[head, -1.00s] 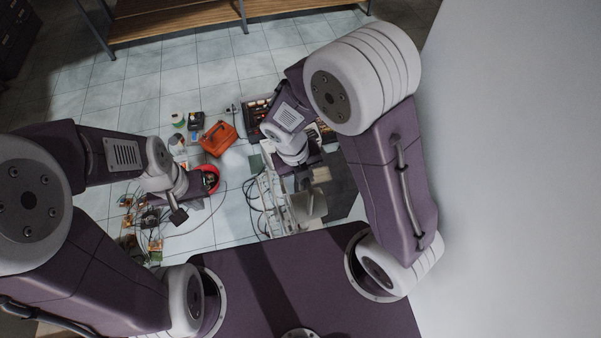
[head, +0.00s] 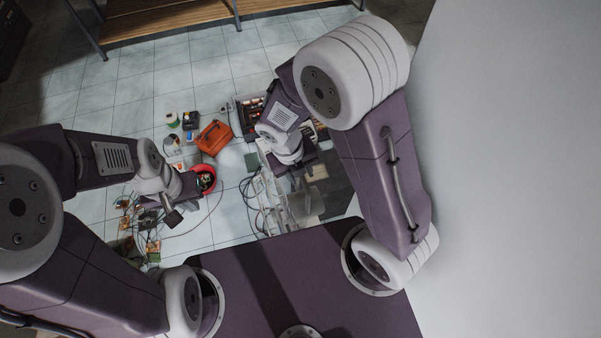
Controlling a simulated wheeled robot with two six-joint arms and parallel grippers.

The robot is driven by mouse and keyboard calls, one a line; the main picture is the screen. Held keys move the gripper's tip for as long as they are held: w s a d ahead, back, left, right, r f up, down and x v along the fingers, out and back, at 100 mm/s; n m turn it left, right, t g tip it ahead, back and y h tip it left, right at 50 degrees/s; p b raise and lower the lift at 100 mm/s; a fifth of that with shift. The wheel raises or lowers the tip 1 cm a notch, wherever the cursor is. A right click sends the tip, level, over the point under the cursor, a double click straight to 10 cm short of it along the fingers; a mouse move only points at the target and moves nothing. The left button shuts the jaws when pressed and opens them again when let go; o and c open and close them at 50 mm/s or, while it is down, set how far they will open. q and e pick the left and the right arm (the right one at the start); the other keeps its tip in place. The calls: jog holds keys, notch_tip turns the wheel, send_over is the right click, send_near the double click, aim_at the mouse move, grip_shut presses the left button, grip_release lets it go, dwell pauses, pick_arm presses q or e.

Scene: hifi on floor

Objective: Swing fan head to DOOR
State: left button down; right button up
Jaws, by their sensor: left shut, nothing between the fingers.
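I cannot make out a fan head or anything marked DOOR in the head view. My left gripper (head: 173,216) is shut and empty, low over the floor in front of a red round container (head: 204,180) and beside loose wired parts (head: 143,222). My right gripper (head: 312,172) points down over the clutter at the right, by a pale rack-like object (head: 282,210). Its fingertips are not clear, and my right arm hides part of what lies under it.
An orange case (head: 213,138) lies on the tiles, with a dark box (head: 190,121) and a green-and-white roll (head: 172,120) to its left. A tray of parts (head: 250,112) is behind my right arm. A wooden bench (head: 170,22) stands at the back. A pale wall (head: 510,180) closes the right side.

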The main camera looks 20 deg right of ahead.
notch_tip(320, 180, up, 9)
jog(key=a+b, duration=0.1)
jog(key=shift+a, duration=0.4)
jog(key=shift+s+f, duration=0.1)
jog(key=shift+s, duration=0.1)
